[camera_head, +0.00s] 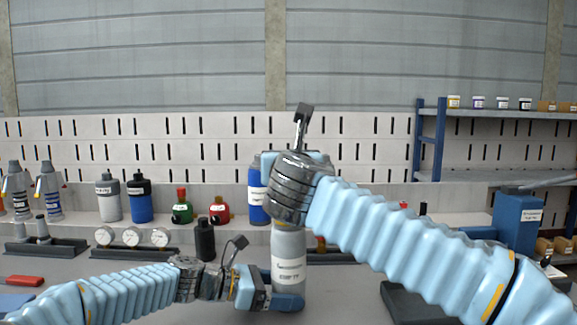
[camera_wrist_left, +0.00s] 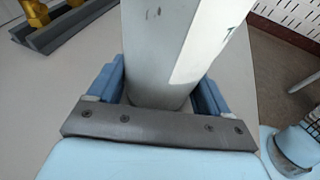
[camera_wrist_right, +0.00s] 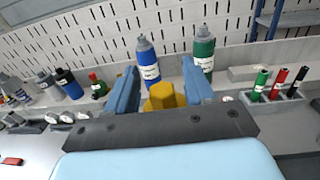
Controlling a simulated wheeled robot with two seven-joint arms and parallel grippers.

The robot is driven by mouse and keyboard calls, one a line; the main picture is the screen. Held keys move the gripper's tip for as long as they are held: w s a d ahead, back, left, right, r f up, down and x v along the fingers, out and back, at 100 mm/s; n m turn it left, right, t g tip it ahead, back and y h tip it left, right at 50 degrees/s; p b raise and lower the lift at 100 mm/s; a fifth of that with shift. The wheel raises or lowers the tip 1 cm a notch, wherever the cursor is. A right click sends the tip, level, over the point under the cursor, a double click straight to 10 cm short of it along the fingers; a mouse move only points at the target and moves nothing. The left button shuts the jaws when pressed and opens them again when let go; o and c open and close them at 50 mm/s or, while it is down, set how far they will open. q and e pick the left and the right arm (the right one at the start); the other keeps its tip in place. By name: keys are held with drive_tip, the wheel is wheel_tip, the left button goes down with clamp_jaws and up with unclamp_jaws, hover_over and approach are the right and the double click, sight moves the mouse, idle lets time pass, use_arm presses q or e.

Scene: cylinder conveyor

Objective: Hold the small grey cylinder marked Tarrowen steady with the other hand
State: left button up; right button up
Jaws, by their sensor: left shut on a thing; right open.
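A grey cylinder (camera_head: 288,250) with a white label stands upright on the table at the middle of the head view; I cannot read the label. My left gripper (camera_head: 284,300) is shut on it low down, and the left wrist view shows its pale wall (camera_wrist_left: 160,55) between both blue fingers. My right gripper (camera_wrist_right: 162,82) is open, above the cylinder; my right wrist hides the cylinder's top in the head view. In the right wrist view a yellow hexagonal top (camera_wrist_right: 162,96) lies between the open fingers, apparently the cylinder's own.
A blue bottle (camera_head: 257,203) stands behind the cylinder. A dark small cylinder (camera_head: 205,240) stands to the left, near three round gauges (camera_head: 131,237). A dark tray (camera_head: 405,303) lies to the right, partly under my right arm. A blue-framed shelf (camera_head: 428,140) stands back right.

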drive_tip(key=shift+r, duration=0.6)
drive_tip(key=shift+f, duration=1.25)
